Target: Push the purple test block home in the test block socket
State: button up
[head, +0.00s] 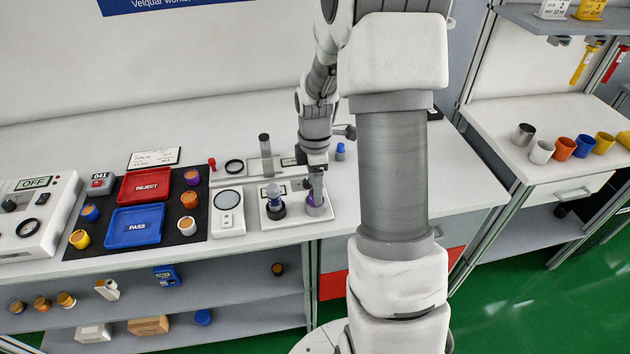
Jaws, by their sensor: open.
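The purple test block (309,198) shows as a small patch of purple at the top of the grey round test block socket (317,211). The socket stands at the right end of a white fixture plate on the bench. My gripper (316,196) points down over the block and is open. Its fingers cover much of the block. I cannot tell whether they touch it, or how deep the block sits.
Left of the socket, a blue-and-clear piece stands in a black round holder (276,210). A grey post (265,146) stands behind. A blue-topped piece (340,151) stands behind right. Red REJECT (170,173) and blue PASS (109,239) trays lie left.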

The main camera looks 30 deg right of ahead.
notch_tip(320, 180, up, 18)
jog(key=p, duration=0.1)
jog(key=shift+f, duration=0.25)
dwell(0.5)
